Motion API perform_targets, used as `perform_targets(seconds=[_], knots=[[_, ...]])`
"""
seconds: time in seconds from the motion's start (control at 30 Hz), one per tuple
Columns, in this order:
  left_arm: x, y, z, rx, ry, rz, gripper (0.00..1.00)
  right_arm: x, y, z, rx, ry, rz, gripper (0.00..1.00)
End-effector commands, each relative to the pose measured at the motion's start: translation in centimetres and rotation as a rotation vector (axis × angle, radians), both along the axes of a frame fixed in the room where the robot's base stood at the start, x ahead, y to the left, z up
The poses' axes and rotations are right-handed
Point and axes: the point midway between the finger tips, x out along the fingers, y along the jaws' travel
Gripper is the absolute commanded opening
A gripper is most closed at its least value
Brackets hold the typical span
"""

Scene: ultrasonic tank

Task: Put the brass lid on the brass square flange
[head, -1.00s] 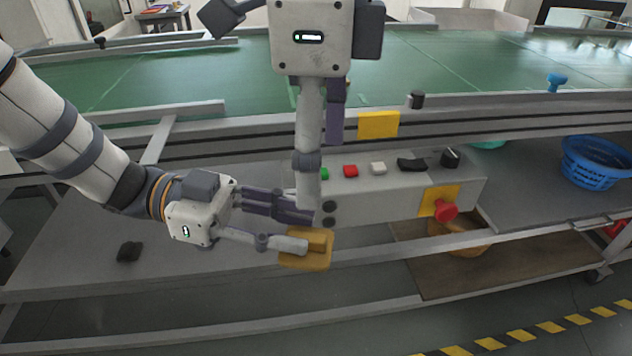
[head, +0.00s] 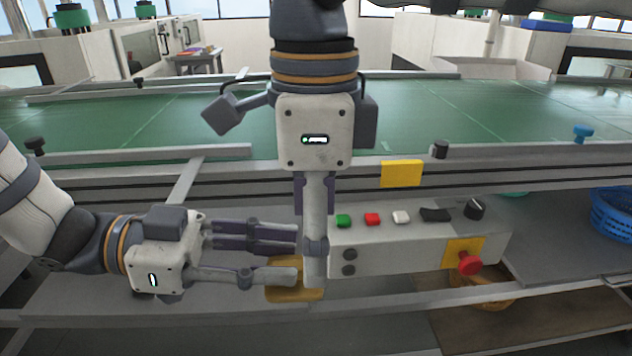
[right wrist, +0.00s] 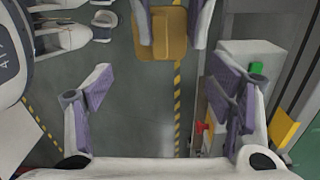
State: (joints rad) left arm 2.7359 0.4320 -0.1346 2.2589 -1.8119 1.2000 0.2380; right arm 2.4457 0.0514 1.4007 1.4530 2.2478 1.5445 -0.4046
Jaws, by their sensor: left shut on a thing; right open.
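My left gripper (head: 294,258) is shut on the brass lid (head: 283,294), a flat yellow-brown plate with a raised block on top. It holds the lid in front of the workbench; the right gripper's finger partly covers it in the head view. In the right wrist view the lid (right wrist: 150,50) shows at the top, beyond my right gripper's fingers. My right gripper (right wrist: 160,95) is open and empty, its fingers wide apart. In the head view it points down from above, beside the lid. I cannot make out the brass square flange in either view.
A control box (head: 420,243) with coloured buttons and a red emergency knob (head: 469,263) stands just right of my right gripper. A green conveyor (head: 430,120) runs behind. A blue basket (head: 612,218) is at the right edge. Floor shows below the lid.

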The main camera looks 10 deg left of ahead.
Motion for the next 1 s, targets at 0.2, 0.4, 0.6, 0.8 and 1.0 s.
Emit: perform_targets(seconds=[0.2,0.4,0.6,0.8,1.0], knots=[[0.0,0.0,0.1,-0.003,-0.003,0.0,0.0,-0.1,0.0,-3.9,-0.001,0.0,-0.001,0.75],[0.0,0.0,0.1,-0.003,-0.003,0.0,0.0,0.0,0.0,-4.9,0.0,-0.002,-0.001,0.75],[0.0,0.0,0.1,-0.003,-0.003,0.0,0.0,0.0,0.0,-4.9,0.0,-0.002,-0.001,0.7],[0.0,0.0,0.1,-0.002,-0.003,0.001,0.0,-0.1,0.0,-4.9,0.0,-0.001,-0.001,0.25],[0.0,0.0,0.2,-0.004,-0.003,0.001,0.52,-0.1,0.0,-4.9,0.0,-0.001,-0.001,0.09]])
